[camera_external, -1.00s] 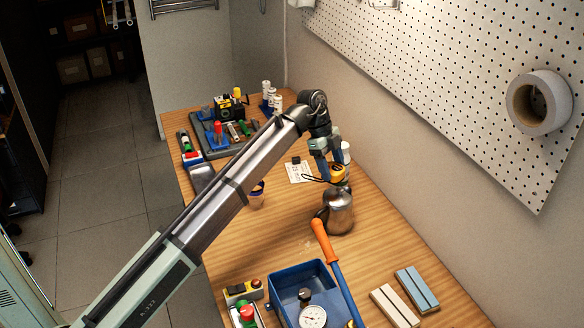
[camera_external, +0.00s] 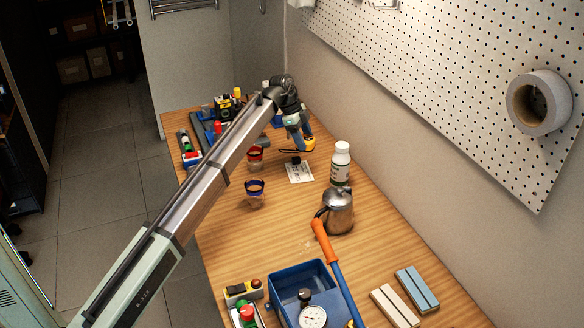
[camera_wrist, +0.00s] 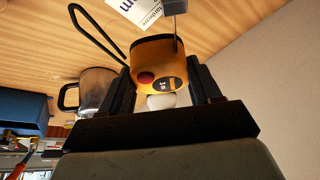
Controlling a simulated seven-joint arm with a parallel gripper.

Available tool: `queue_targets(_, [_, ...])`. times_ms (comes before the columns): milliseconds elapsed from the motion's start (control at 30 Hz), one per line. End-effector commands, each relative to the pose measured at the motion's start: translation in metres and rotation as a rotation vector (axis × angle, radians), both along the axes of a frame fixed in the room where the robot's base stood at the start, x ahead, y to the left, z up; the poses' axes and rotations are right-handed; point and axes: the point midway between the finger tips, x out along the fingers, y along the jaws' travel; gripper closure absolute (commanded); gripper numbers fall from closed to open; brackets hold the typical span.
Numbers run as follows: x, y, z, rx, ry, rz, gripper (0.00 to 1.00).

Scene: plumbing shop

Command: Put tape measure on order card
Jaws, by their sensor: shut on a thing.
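My gripper (camera_external: 304,136) is shut on the yellow tape measure (camera_external: 309,144) and holds it over the far part of the bench, just beyond and right of the order card. In the wrist view the tape measure (camera_wrist: 158,62) sits between the two black fingers, with its dark strap loop sticking out to the left. In the wrist view part of the card (camera_wrist: 138,10) shows beyond the tape measure. I cannot tell the exact height gap.
Two cups, one red-rimmed (camera_external: 255,160) and one blue-rimmed (camera_external: 255,195), stand to the left. A blue bin (camera_external: 300,280) and orange-handled tool (camera_external: 323,241) are nearer.

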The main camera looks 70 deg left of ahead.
Motion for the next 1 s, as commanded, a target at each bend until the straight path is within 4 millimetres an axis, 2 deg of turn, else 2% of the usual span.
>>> queue_targets(267, [0.000,-0.001,-0.024,0.000,0.000,0.000,0.80])
queue_targets(533, [0.000,-0.001,-0.066,-0.001,0.001,0.000,0.80])
queue_targets(767, [0.000,-0.001,-0.082,0.000,-0.002,-0.001,0.80])
queue_targets(1000, [0.000,-0.001,-0.109,0.000,-0.001,0.000,0.80])
